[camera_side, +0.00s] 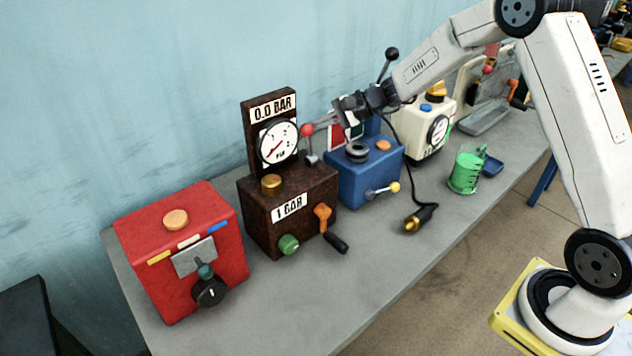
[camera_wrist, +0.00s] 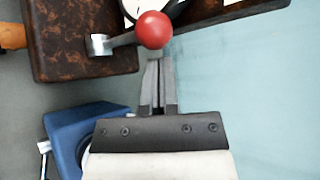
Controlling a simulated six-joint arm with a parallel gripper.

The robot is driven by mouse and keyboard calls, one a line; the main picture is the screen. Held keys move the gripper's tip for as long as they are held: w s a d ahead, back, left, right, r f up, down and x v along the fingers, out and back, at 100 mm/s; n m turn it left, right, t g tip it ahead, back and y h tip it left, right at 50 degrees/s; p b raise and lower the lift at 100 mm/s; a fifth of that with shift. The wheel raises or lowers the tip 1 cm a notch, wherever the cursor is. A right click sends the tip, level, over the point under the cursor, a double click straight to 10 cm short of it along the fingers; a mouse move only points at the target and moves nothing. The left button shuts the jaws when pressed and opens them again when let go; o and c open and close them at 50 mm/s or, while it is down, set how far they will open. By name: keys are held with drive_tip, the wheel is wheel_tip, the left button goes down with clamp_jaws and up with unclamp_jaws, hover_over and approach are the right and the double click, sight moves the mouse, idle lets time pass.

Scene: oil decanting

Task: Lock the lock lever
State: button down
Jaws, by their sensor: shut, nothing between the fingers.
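A lever with a red ball knob (camera_side: 307,130) stands at the right side of the brown box (camera_side: 258,222), near its pressure gauge. Its metal stem rises from a small pivot (camera_side: 311,160). In the wrist view the red knob (camera_wrist: 154,30) is right in front of my fingertips, and the stem runs left to a silver pivot (camera_wrist: 101,44). My gripper (camera_side: 320,124) is shut and empty, with its tips close beside the knob. In the wrist view my gripper (camera_wrist: 158,62) points at the knob; I cannot tell whether they touch.
A red box (camera_side: 180,250) stands left of the brown box. A blue box (camera_side: 362,182) stands close on the right, with a tall black-knobbed lever (camera_side: 391,54) behind it. A white canister (camera_side: 428,118) and a green mug (camera_side: 465,172) are further right. The front of the table (camera_side: 300,300) is clear.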

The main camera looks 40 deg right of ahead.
drive_tip(key=shift+x, duration=1.05)
drive_tip(key=shift+s+r+n+t+y, duration=0.25)
drive_tip(key=shift+s+n+t, duration=0.25)
drive_tip(key=shift+s+t, duration=0.25)
drive_tip(key=shift+s+n+t+y, duration=0.35)
drive_tip(key=shift+s+n+t, duration=0.15)
drive_tip(key=shift+t, duration=0.15)
drive_tip(key=s+n+t+y, duration=0.1)
drive_tip(key=s+f+n+t+y, duration=0.1)
drive_tip(key=s+n+t, duration=0.1)
drive_tip(key=shift+s+n, duration=0.3)
drive_tip(key=shift+s+f+y, duration=0.3)
drive_tip(key=shift+s+f, duration=0.05)
drive_tip(key=shift+s, duration=0.3)
idle(0.5)
drive_tip(key=f+v, duration=0.1)
drive_tip(key=v, duration=0.9)
drive_tip(key=shift+f, duration=0.25)
drive_tip(key=shift+a, duration=0.1)
